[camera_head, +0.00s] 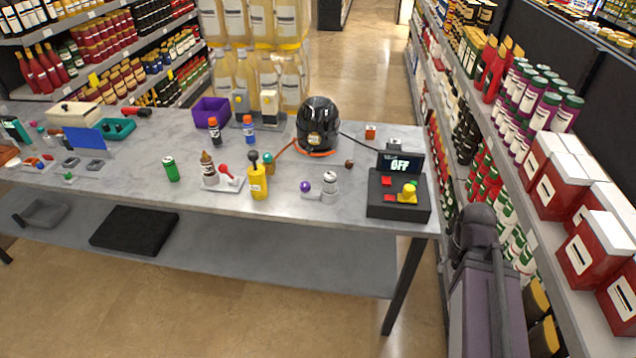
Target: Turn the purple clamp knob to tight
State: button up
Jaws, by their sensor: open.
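The purple clamp knob (304,187) is a small purple ball near the front edge of the table, right of the middle. It sits at the left side of a small grey clamp fixture (328,195) with a silver cylindrical part on it. The knob is too small in the picture to tell how far it is turned. My gripper does not show in the view; only part of my arm appears at the lower right, beyond the table's right end, apart from the knob.
A dark box (398,206) with an "OFF" display stands right of the clamp. The grey table (285,206) has clear surface around the clamp. A stocked shelf (545,215) lines the right.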

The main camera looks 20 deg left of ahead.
aim_at(305, 186)
jog(key=z, duration=0.25)
jog(key=k, duration=1.05)
jog(key=u, duration=0.5)
jog(key=i, duration=1)
jog(key=u, duration=0.1)
